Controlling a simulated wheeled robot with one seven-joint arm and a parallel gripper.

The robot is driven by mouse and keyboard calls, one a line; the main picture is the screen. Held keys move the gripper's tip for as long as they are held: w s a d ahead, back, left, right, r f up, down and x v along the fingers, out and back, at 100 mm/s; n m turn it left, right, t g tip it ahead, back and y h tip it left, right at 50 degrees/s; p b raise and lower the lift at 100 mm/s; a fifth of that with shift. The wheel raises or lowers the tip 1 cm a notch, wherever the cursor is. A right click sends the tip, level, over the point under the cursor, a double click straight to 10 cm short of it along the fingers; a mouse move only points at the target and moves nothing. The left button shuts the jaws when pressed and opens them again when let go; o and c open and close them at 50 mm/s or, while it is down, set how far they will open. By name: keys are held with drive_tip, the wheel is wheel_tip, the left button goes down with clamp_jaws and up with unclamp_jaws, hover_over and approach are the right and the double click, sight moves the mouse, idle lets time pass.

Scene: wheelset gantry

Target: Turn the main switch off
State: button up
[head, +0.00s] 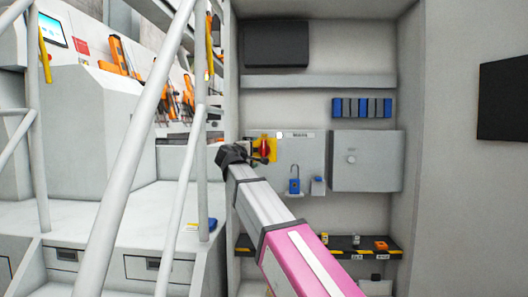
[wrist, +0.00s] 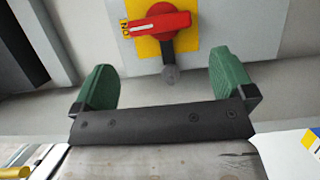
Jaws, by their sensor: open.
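The main switch is a red rotary handle (wrist: 157,25) on a yellow plate (wrist: 178,46), fixed to a light grey panel. In the wrist view the handle lies roughly level, its left end by the mark "ON". A dark stem with a grey round end hangs below the handle. In the head view the red handle (head: 265,147) shows just beyond my gripper (head: 245,153). In the wrist view my gripper (wrist: 160,88) is open, its two green fingers apart and empty, just below the switch. The fingers appear clear of the handle.
Right of the switch, a blue padlock (head: 294,186) hangs on the panel, with a grey box (head: 366,160) farther right. A lower shelf (head: 340,252) holds small items. White stair railings (head: 150,120) stand close on the left.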

sight(263, 150)
drive_tip(key=x, duration=1)
drive_tip(key=shift+w+d, duration=0.15)
drive_tip(key=shift+w, duration=0.15)
drive_tip(key=c, duration=0.9)
